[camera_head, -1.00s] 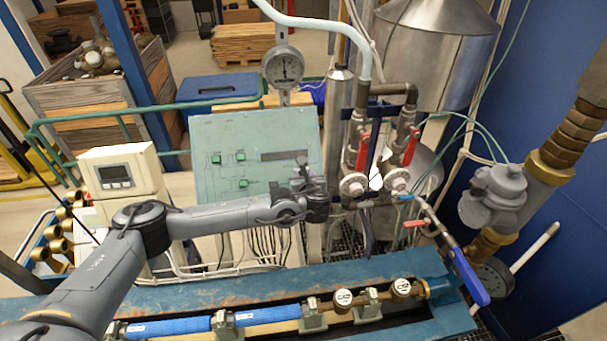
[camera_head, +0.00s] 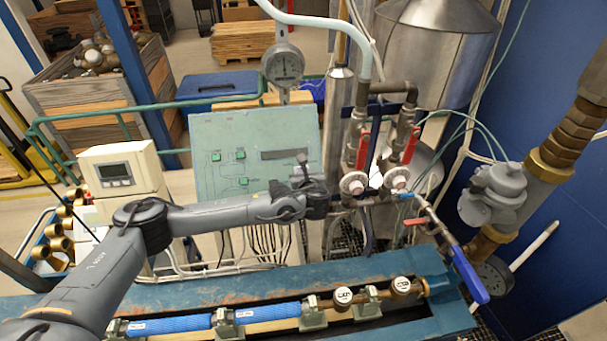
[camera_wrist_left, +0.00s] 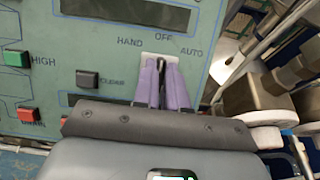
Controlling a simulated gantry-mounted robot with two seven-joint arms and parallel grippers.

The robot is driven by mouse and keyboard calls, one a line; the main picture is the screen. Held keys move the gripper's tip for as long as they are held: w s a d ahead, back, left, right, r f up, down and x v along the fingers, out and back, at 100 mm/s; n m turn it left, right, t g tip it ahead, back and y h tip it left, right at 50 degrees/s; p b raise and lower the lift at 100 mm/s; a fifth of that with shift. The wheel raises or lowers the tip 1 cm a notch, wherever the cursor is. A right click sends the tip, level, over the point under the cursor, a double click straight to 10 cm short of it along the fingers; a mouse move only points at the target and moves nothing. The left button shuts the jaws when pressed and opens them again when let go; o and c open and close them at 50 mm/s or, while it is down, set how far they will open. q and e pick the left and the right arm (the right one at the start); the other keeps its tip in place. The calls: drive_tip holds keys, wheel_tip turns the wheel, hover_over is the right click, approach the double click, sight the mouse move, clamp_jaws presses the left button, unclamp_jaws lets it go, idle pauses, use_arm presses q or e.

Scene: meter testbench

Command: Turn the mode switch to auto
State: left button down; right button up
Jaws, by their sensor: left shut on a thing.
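The green control panel (camera_head: 290,128) stands tilted in the middle of the head view, and my left gripper (camera_head: 303,164) is at its lower right part. In the left wrist view the panel (camera_wrist_left: 100,58) shows the labels HAND, OFF and AUTO above a pale plate. My left gripper (camera_wrist_left: 163,72) has its purple fingers shut on the dark mode switch (camera_wrist_left: 162,68) at that plate. The fingers cover most of the switch, which appears to point near OFF; its exact angle is hard to tell. My right gripper is not in view.
A green button (camera_wrist_left: 17,58), a dark button (camera_wrist_left: 87,79) and a red button (camera_wrist_left: 27,114) sit left of the switch. Pipes with red-handled valves (camera_head: 363,150) stand right of the panel. A blue bench (camera_head: 150,291) runs across the front.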

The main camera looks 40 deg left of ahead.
use_arm(q)
drive_tip(key=shift+m, duration=0.4)
drive_tip(key=shift+m+t+h+b, duration=0.4)
drive_tip(key=shift+m+h+b, duration=0.15)
drive_tip(key=shift+m, duration=0.55)
drive_tip(key=m+b, duration=0.1)
drive_tip(key=m, duration=0.1)
drive_tip(key=shift+f+m+h+b, duration=0.1)
drive_tip(key=shift+m+h+b, duration=0.2)
drive_tip(key=shift+m+h, duration=0.1)
drive_tip(key=m+h+b, duration=0.1)
drive_tip(key=m, duration=0.2)
drive_tip(key=shift+t+b, duration=0.3)
drive_tip(key=shift+b, duration=0.1)
drive_tip(key=shift+m+h+b, duration=0.25)
drive_tip(key=shift+m+b, duration=0.05)
drive_tip(key=shift+m, duration=0.3)
drive_tip(key=c, duration=1.2)
unclamp_jaws()
